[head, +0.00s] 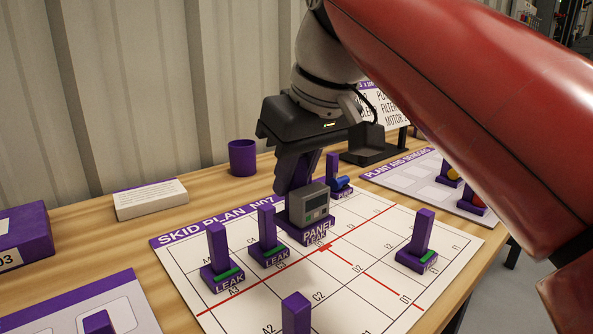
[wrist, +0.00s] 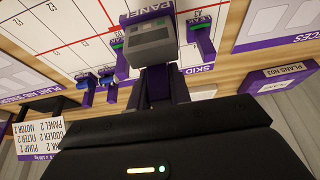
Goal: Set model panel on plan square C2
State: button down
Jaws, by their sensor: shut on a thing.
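The model panel (head: 309,206), a grey box with a small dark screen on a purple base marked PANEL, is held in my gripper (head: 298,182). In the wrist view the panel (wrist: 149,40) sits at the fingertips (wrist: 158,75), which are shut on it. It is over the middle of the skid plan (head: 370,227); I cannot tell whether its base touches the board. Plan square C2 (head: 318,296) is nearer the camera than the panel, and looks bare around its label. A purple post at the front edge stands to its left.
Purple LEAK models stand on the plan at left (head: 218,250), beside it (head: 268,240), and at right (head: 416,246). Another purple post (head: 296,312) rises at the front. A blue-fitted model (head: 341,186) stands behind the panel. A purple cup (head: 242,157) and white box (head: 150,199) are behind the plan.

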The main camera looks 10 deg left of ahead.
aim_at(294, 209)
jog(key=shift+f+b, duration=1.9)
jog(key=shift+f, duration=0.65)
jog(key=shift+f+b, duration=1.3)
jog(key=shift+f, duration=0.5)
jog(key=shift+f+b, duration=0.4)
jog(key=shift+f, duration=0.3)
jog(key=c, duration=1.2)
grip_release()
jog(key=shift+r+p, duration=0.65)
jog(key=shift+p, duration=0.1)
notch_tip(294, 209, up, 7)
jog(key=p, duration=0.7)
